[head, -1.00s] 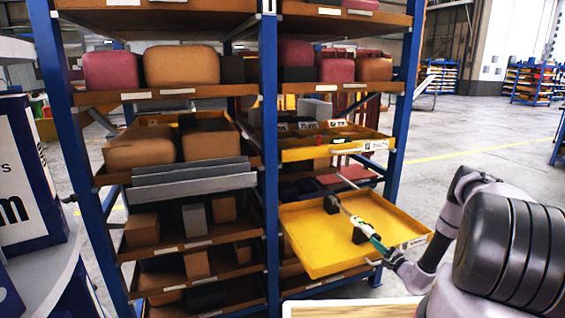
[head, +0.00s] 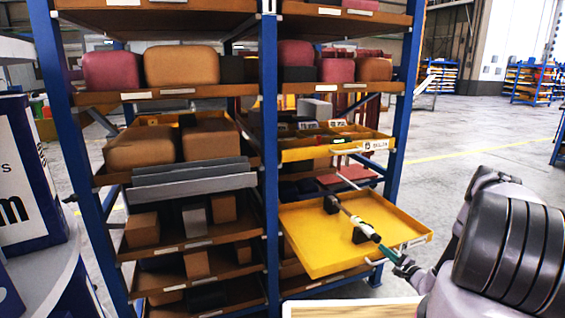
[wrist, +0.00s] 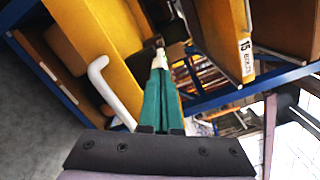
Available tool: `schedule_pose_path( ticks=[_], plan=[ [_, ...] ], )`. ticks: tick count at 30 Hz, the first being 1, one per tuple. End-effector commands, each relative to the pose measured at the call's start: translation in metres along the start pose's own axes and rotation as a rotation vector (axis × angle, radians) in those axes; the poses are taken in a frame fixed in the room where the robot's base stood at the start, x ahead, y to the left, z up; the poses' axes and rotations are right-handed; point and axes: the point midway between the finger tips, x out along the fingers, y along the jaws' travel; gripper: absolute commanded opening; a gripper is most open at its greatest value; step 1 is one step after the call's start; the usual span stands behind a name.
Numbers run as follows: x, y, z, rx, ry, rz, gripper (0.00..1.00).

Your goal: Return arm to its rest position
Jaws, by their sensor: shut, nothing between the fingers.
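My gripper (head: 384,248) has its teal fingers shut and empty, over the front right edge of the pulled-out yellow tray (head: 310,245). In the wrist view the closed teal fingers (wrist: 160,82) point into the shelving, with a white tip just beyond them. My arm stays bent at the lower right.
A blue shelving rack (head: 270,150) stands ahead with brown and red castings. A white tray handle (wrist: 112,90) is close left of the fingers in the wrist view. A second yellow tray (head: 320,152) sticks out above. Open floor (head: 470,140) is at the right.

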Motion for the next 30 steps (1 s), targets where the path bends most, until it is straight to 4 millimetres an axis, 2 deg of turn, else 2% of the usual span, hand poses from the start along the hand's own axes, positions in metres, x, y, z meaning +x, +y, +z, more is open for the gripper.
schedule_pose_path(
  ticks=[2, 5, 9, 15, 19, 23, 30],
  plan=[
    [0.013, -0.022, 0.012, -0.014, -0.052, 0.018, 0.0],
    [0.033, -0.059, 0.043, -0.029, -0.158, 0.071, 0.0],
    [0.056, -0.116, 0.103, -0.062, -0.326, 0.187, 0.0],
    [0.067, -0.181, 0.193, -0.134, -0.514, 0.384, 0.0],
    [0.06, -0.215, 0.251, -0.199, -0.599, 0.52, 0.0],
    [0.045, -0.244, 0.305, -0.28, -0.654, 0.656, 0.0],
    [-0.001, -0.288, 0.392, -0.463, -0.677, 0.886, 0.0]
  ],
)
